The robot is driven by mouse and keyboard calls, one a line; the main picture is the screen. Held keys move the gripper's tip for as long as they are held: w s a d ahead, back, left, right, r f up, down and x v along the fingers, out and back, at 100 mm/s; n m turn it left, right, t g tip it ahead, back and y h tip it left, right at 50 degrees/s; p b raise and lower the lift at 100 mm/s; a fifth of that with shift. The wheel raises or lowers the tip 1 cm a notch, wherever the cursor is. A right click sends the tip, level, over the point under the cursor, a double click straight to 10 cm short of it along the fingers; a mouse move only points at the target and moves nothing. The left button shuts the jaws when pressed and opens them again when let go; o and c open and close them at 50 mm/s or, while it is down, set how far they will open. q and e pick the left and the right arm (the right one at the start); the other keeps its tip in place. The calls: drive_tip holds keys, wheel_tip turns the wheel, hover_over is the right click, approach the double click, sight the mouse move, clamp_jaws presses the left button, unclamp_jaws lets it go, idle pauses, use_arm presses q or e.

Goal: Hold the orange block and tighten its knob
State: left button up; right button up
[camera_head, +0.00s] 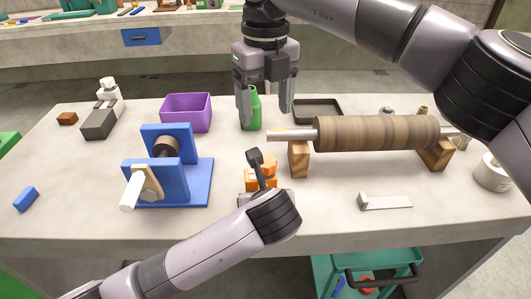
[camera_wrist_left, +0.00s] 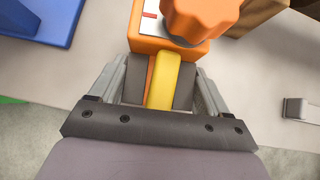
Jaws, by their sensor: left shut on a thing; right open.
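The orange block (camera_head: 258,186) stands on the table front of centre, partly hidden by my left arm in the head view. Its lobed orange knob (camera_wrist_left: 200,18) sits on top, at the upper edge of the left wrist view. My left gripper (camera_wrist_left: 160,82) is shut on the near end of the orange block (camera_wrist_left: 142,45), with a yellow bar showing between its dark pads. My right gripper (camera_head: 265,108) is open and empty, pointing down, behind and above the block. It is apart from the knob.
A green bottle (camera_head: 252,112) stands behind the right gripper's fingers. A wooden roller (camera_head: 375,133) on wooden supports lies to the right. A blue stand (camera_head: 190,182) is to the left, with a purple box (camera_head: 187,112) behind. A whitish bracket (camera_head: 385,202) lies front right.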

sight(266, 160)
wheel_tip(266, 160, down, 12)
idle(0.5)
drive_tip(key=c, duration=1.1)
